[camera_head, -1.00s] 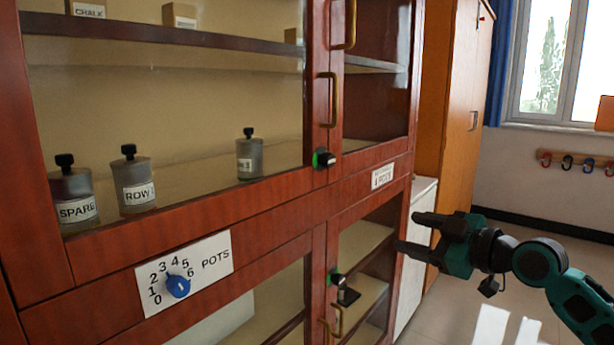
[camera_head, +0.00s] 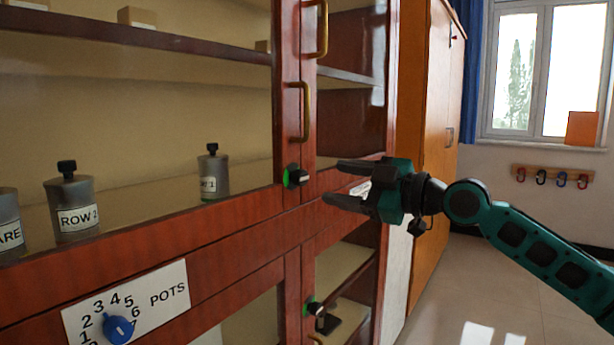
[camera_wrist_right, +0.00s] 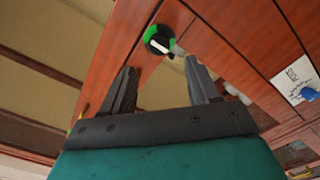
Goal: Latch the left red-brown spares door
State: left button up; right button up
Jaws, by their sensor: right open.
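The upper left red-brown glazed door (camera_head: 286,80) has a brass handle (camera_head: 304,112) and looks flush with its neighbour. Low on its edge is a dark latch knob (camera_head: 298,177) with green beside it. In the right wrist view the latch (camera_wrist_right: 160,40) is a black disc with green patches and a pale lever, just beyond the fingertips. My right gripper (camera_head: 334,181) is open and empty, pointing left at the latch from a short distance; no contact shows. Whether the latch is engaged cannot be told. My left gripper is out of view.
A second latch (camera_head: 315,308) is on the lower doors. A POTS dial (camera_head: 118,329) with a blue knob sits below the left door. Bottles, including ROW 2 (camera_head: 74,205), stand behind the glass. A wooden cabinet (camera_head: 425,120) stands right; floor there is clear.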

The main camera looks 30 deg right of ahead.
aim_at(304, 178)
jog(key=shift+p+x, duration=1.25)
jog(key=shift+x, duration=1.1)
jog(key=shift+p+x, duration=0.4)
jog(key=shift+x, duration=1.25)
jog(key=c, duration=1)
